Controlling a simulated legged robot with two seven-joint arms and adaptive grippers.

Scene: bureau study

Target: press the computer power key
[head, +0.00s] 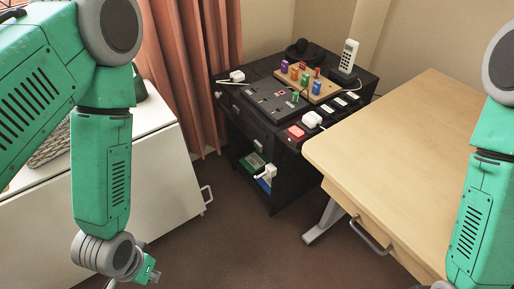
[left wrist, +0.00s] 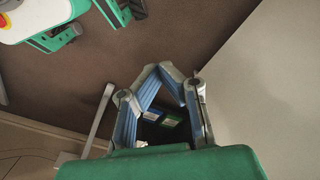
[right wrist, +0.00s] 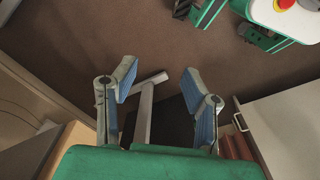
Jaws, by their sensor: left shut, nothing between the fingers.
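A black cabinet (head: 291,183) stands in the back middle of the head view. A dark control panel (head: 270,103) lies on its top with small switches and a red part. A red unit (head: 295,132) sits at the front edge, and a row of dark keys with white labels (head: 340,101) runs along the right side. I cannot tell which one is the computer power key. My left gripper (head: 150,272) is low at the left, away from the cabinet; its fingers meet, empty, in the left wrist view (left wrist: 165,70). My right gripper (right wrist: 159,82) is open and empty.
A wooden desk (head: 420,135) with a drawer handle stands at the right. A white cabinet (head: 150,185) stands at the left. A wooden board with coloured cylinders (head: 306,84), a cordless phone (head: 348,58) and a white plug (head: 312,119) crowd the black top. Open floor lies between.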

